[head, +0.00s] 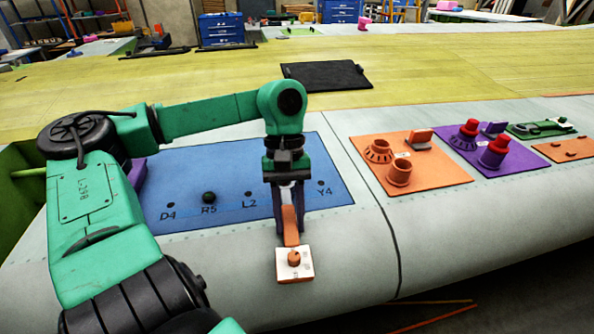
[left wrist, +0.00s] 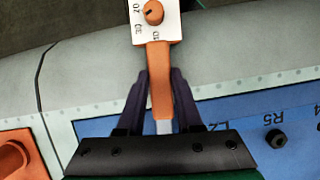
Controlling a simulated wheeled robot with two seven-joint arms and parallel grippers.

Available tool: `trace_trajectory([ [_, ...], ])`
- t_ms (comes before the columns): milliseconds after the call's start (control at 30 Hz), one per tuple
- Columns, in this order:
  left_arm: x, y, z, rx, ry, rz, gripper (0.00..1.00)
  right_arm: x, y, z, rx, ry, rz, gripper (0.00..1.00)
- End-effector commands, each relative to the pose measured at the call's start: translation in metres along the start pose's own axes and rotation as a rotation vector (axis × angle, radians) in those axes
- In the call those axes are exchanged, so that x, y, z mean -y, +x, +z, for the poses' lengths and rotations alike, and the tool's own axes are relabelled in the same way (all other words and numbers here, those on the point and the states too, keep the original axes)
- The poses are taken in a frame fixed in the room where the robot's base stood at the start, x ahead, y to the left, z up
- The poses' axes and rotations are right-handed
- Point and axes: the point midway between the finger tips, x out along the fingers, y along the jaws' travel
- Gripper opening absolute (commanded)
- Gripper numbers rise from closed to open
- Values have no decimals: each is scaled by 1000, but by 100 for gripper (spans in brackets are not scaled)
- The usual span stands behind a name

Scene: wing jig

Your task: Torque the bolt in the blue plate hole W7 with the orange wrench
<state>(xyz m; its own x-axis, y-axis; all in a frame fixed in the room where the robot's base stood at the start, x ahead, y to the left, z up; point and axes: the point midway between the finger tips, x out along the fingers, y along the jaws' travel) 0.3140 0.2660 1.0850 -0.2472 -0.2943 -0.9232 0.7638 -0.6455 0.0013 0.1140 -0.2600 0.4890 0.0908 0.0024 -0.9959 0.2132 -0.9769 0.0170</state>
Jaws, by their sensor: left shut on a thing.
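My left gripper (head: 289,208) is shut on the orange wrench (head: 291,228), held over the front edge of the blue plate (head: 240,170). The wrench's white dial end with an orange knob (head: 294,263) points away from the plate, toward the front. In the left wrist view the wrench handle (left wrist: 160,75) runs between the two dark fingers. The plate's labels D4, R5, L2 and Y4 show; I see no W7 label, and the gripper covers part of the plate. A dark bolt (head: 209,197) stands in hole R5; it also shows in the left wrist view (left wrist: 276,137). My right gripper is not in view.
An orange plate (head: 440,178) with orange fittings lies right of the blue plate. A purple plate (head: 518,168) with red-topped parts and a green plate (head: 548,130) lie beyond. A black panel (head: 326,76) lies on the yellow-green wing skin. The grey front surface is mostly clear.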

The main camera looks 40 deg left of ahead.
Motion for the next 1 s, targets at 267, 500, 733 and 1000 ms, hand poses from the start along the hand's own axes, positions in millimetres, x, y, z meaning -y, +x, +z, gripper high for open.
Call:
trace_trajectory([
  [267,8,0,1,1,68,-27,0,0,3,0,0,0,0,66],
  [500,10,0,0,0,86,-32,0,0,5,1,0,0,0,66],
  [733,25,1,-3,0,205,-81,0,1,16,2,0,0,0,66],
  [1000,27,-1,-2,0,223,-92,0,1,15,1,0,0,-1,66],
])
